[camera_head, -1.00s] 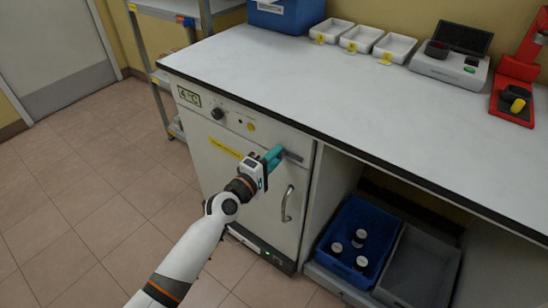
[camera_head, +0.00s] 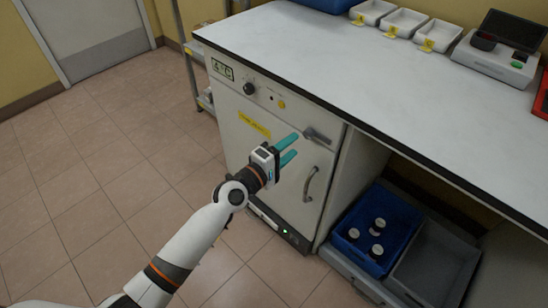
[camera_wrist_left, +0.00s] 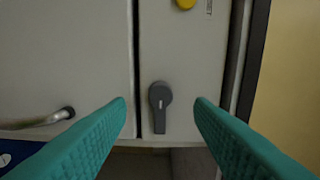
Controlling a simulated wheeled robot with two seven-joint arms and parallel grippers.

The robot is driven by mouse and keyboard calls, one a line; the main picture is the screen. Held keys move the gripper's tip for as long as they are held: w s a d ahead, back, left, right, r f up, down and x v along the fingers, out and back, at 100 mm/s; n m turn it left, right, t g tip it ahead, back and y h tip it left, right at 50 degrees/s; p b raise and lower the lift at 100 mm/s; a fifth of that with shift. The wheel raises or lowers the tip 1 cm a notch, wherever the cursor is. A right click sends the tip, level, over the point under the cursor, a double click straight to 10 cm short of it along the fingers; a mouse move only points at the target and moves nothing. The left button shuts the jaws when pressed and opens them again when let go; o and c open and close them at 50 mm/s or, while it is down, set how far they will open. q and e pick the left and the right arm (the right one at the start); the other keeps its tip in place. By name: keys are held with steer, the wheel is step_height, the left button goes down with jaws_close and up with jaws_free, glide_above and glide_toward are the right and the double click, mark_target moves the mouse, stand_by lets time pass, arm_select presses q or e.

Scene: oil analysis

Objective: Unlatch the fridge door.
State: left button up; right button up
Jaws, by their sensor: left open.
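The white fridge (camera_head: 272,165) stands under the bench, its door closed with a curved handle (camera_head: 310,184). A grey latch lever (camera_head: 318,135) sits on the strip above the door, near its right end. It lies level, its free end pointing right. My left gripper (camera_head: 296,146) is open in front of the fridge, its two teal fingers pointing at the latch. In the left wrist view the latch (camera_wrist_left: 160,106) shows between the spread fingertips (camera_wrist_left: 161,106), touching neither. The door handle (camera_wrist_left: 40,121) is at the left there. My right gripper is out of view.
A black knob (camera_head: 249,88) and a yellow button (camera_head: 281,104) are on the fridge panel. A blue crate (camera_head: 392,207) with several jars stands right of the fridge, beside a grey crate (camera_head: 436,265). The white bench top (camera_head: 330,60) overhangs above. Floor at left is clear.

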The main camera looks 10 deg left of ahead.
arm_select(q)
steer(key=v, duration=0.6)
steer(key=shift+s+a, duration=0.25)
steer(key=shift+s, duration=0.05)
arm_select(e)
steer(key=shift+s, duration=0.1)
arm_select(q)
steer(key=shift+f, duration=0.1)
